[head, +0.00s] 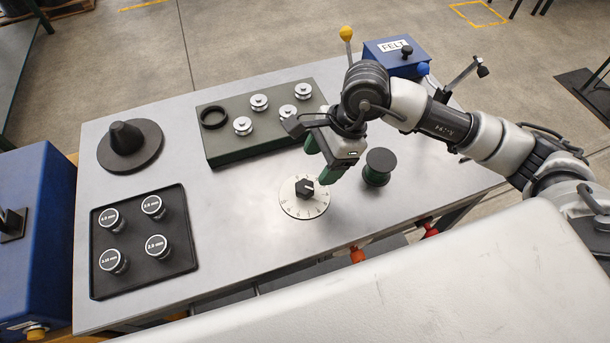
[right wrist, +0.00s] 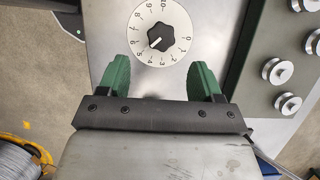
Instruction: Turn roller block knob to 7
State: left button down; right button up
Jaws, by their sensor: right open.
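The knob (head: 305,187) is black and lobed, on a white round numbered dial (head: 293,206) set on the table top. In the right wrist view the knob (right wrist: 160,33) has a pale pointer line aimed at the dial's lower left; the exact number is too small to tell. My right gripper (head: 322,158) has green fingers and is above and just beyond the dial. In the right wrist view its fingers (right wrist: 157,72) are open with nothing between them, and the knob lies ahead of the gap, untouched. My left gripper is not in view.
A dark green block (head: 262,149) with several silver rollers stands behind the dial. A dark spool (head: 379,166) stands just right of the gripper. A black tray (head: 136,278) with labelled round pieces and a black cone (head: 126,135) are at left. A blue FELT box (head: 375,53) is behind.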

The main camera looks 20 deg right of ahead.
aim_at(305, 186)
jog(key=p+x, duration=0.1)
jog(key=x, duration=0.4)
jog(key=shift+a, duration=0.1)
jog(key=shift+x, duration=1.45)
jog(key=shift+w, duration=0.1)
jog(key=shift+c, duration=0.3)
jog(key=c, duration=0.8)
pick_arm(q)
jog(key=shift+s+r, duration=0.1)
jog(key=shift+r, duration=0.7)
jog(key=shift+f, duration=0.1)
